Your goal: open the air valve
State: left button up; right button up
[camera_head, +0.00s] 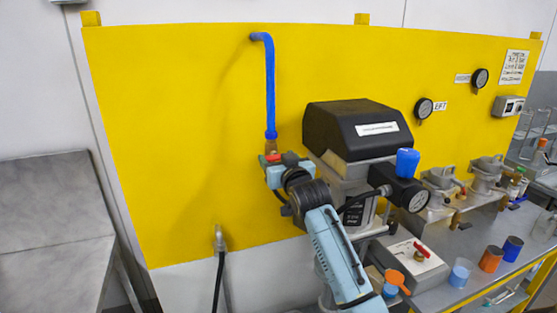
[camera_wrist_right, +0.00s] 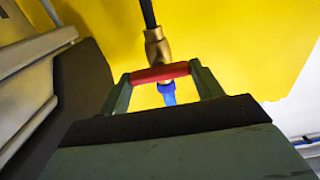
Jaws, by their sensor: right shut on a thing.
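The air valve has a brass body (camera_head: 271,147) at the lower end of a blue hose (camera_head: 269,85) in front of the yellow panel. Its red handle (camera_wrist_right: 160,73) lies crosswise between the fingers of my right gripper (camera_head: 274,168) in the right wrist view. The brass body (camera_wrist_right: 157,48) and a dark hose show just beyond it. My right gripper is shut on the red handle; in the head view its fingers mostly cover the handle. My left gripper is not in view.
A black-topped machine (camera_head: 352,129) with a blue-knobbed gauge (camera_head: 407,180) stands close to the right of my gripper. A metal bench (camera_head: 470,240) to the right bears cups and a red-handled box (camera_head: 417,256). The yellow panel (camera_head: 170,120) is close behind the valve.

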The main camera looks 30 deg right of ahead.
jog(key=shift+n, duration=0.3)
jog(key=n+p, duration=0.2)
jog(key=shift+r+n, duration=0.1)
jog(key=shift+n, duration=0.3)
jog(key=shift+n+p, duration=0.5)
jog(key=shift+n, duration=1.3)
jog(key=n, duration=0.5)
jog(key=shift+a+n, duration=0.1)
jog(key=shift+n, duration=0.2)
jog(key=n, duration=0.5)
jog(key=shift+f, duration=0.25)
jog(key=shift+n, duration=0.4)
jog(key=o, duration=1)
